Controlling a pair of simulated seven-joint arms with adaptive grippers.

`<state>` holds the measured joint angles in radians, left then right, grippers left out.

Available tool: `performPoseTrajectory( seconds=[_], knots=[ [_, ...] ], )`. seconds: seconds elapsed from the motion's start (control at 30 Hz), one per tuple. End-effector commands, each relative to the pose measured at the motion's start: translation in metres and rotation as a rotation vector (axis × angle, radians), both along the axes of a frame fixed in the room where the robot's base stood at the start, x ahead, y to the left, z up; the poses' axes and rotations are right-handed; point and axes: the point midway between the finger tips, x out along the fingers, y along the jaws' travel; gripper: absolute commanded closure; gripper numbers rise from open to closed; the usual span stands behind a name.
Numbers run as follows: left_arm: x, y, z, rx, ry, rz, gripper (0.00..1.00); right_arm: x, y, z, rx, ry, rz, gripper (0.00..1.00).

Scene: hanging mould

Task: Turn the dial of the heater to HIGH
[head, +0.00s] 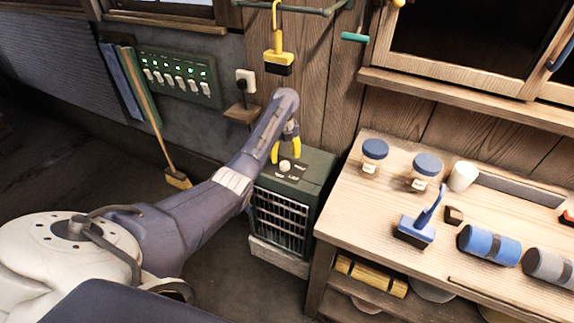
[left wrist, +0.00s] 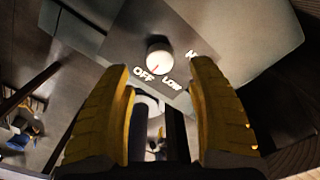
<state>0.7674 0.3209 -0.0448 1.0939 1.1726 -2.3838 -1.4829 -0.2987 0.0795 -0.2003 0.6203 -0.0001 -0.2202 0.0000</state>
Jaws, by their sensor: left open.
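The heater (head: 282,215) is a dark green box with a pale front grille, standing on the floor left of the workbench. Its round white dial (head: 284,165) is on the top panel and also shows in the left wrist view (left wrist: 159,54). There, a small red mark on the dial points toward OFF; LOW is beside it, and another label at the right is partly cut off. HIGH is not readable. My left gripper (head: 286,153) has yellow fingers, open and empty, just above the dial. In the left wrist view, the fingers (left wrist: 164,72) stand apart below the dial. My right gripper is out of view.
The wooden workbench (head: 345,222) at right holds jars, a blue-handled brush (head: 417,228) and rolls. A yellow brush (head: 278,50) hangs above the heater. A green switch panel (head: 180,78) and a broom (head: 160,140) are at left. Floor before the heater is clear.

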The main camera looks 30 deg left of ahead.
Motion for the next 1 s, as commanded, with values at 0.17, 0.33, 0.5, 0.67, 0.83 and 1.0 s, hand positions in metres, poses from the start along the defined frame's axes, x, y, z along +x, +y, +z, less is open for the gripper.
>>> performPoseTrajectory(
  seconds=[0.17,0.33,0.5,0.67,0.83,1.0],
  knots=[
    [-0.001,0.000,-0.023,0.001,0.002,0.002,0.42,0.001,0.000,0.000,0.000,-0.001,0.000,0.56],
    [0.000,0.000,-0.041,0.000,0.001,0.003,0.42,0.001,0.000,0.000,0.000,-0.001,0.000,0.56],
    [0.000,0.000,-0.050,0.001,0.001,0.002,0.42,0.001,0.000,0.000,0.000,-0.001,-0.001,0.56],
    [0.000,0.000,-0.053,0.001,-0.001,0.003,0.42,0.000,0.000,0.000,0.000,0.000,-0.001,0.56],
    [0.000,0.000,-0.053,0.001,-0.001,0.003,0.42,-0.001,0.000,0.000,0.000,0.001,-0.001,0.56],
    [0.000,0.000,-0.053,0.001,-0.001,0.003,0.54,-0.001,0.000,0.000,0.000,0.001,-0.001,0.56]
  ],
)
